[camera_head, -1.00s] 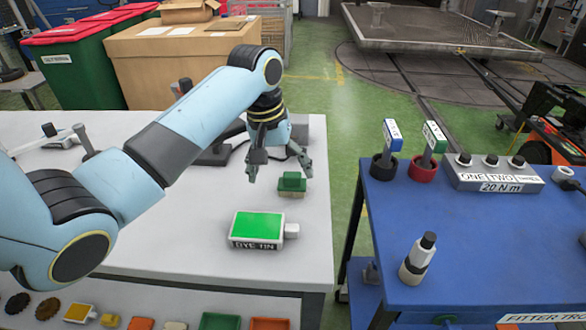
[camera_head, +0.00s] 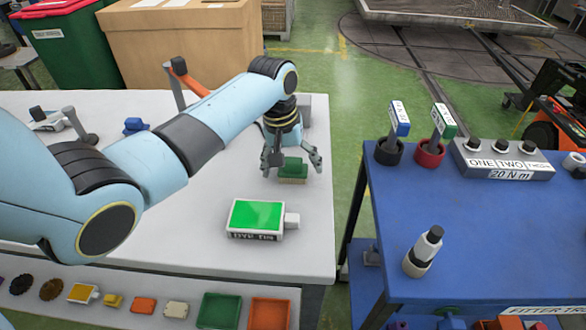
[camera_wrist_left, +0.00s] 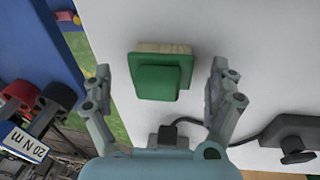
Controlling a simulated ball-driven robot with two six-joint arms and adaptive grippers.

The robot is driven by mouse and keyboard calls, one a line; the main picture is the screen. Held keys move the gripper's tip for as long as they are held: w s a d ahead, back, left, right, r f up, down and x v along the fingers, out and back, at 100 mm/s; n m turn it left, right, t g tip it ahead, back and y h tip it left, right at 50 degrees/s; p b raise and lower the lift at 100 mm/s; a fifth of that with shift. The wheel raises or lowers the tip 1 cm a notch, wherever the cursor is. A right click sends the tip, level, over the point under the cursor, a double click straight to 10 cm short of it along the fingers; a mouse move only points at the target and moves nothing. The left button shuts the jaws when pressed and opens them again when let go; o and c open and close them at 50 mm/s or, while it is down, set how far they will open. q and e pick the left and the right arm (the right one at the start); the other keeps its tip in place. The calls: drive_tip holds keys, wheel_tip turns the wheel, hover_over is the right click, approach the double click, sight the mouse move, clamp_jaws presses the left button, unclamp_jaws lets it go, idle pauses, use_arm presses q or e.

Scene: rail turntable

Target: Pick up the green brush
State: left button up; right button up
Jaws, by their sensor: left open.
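The green brush (camera_head: 293,168), a green block with a raised green grip and pale bristles beneath, sits on the white bench top. My left gripper (camera_head: 291,167) is over it, with its fingers spread on both sides of the brush. In the left wrist view the brush (camera_wrist_left: 160,76) lies ahead of and between the open fingertips (camera_wrist_left: 164,80), with a gap on each side. Nothing is held. My right gripper is in neither view.
A dye tin with a green top (camera_head: 256,217) lies on the bench, in front of the brush. A blue trolley (camera_head: 470,230) stands to the right across a gap. A black cable (camera_wrist_left: 245,138) runs on the bench near the gripper.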

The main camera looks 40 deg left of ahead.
sight(294, 159)
use_arm(q)
drive_tip(key=c, duration=1.3)
drive_tip(key=shift+r, duration=0.55)
wheel_tip(294, 159, up, 3)
drive_tip(key=s+d+r, duration=0.6)
drive_tip(key=s+r, duration=0.1)
drive_tip(key=s, duration=0.3)
drive_tip(key=o, duration=0.6)
drive_tip(key=c, duration=0.5)
